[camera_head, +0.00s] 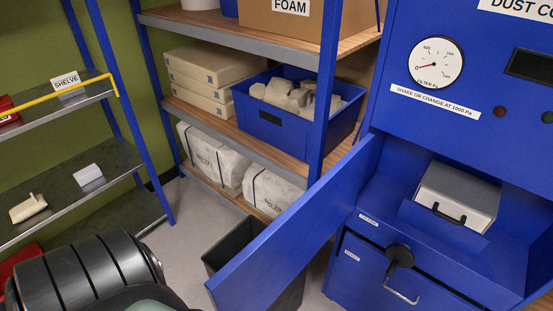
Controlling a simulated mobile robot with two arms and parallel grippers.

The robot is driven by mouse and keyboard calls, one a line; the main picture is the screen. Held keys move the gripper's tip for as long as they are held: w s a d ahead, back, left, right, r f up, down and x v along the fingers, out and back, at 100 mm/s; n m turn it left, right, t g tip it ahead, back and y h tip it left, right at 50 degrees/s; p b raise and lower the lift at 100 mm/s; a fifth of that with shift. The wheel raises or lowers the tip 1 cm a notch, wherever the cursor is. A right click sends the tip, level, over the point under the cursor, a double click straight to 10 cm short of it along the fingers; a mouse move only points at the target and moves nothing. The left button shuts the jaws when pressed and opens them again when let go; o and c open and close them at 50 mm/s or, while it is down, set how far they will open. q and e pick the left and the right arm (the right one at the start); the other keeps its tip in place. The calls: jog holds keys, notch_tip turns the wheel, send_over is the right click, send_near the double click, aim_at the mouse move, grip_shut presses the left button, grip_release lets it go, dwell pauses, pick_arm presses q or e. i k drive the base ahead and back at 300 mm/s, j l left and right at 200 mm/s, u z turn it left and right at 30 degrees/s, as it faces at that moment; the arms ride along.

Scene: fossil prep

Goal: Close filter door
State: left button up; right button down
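The blue filter door (295,225) stands swung open on the left side of the blue dust collector (440,115). It juts out toward me and to the left, seen nearly edge-on. A black knob (399,256) sits below the compartment opening. Neither of my grippers shows in the head view, so what they hold or touch cannot be seen.
A dark bin (232,248) stands on the floor behind the door's free end and is partly hidden by it. A wooden-shelved rack with a blue crate (268,128) stands behind. A metal shelf unit (70,180) is at left. Grey floor shows between.

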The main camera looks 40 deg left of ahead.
aim_at(253, 280)
jog(key=k+j, duration=0.15)
jog(key=j, duration=0.2)
jog(key=k+j+z, duration=0.15)
jog(key=j, duration=0.2)
jog(key=k+j, duration=0.15)
jog(key=j, duration=0.15)
jog(key=k+j+z, duration=0.15)
jog(key=j, duration=0.2)
jog(key=i+j, duration=0.1)
jog(key=j, duration=0.2)
jog(key=i+j+z, duration=0.1)
jog(key=i+j, duration=0.05)
jog(key=j, duration=0.1)
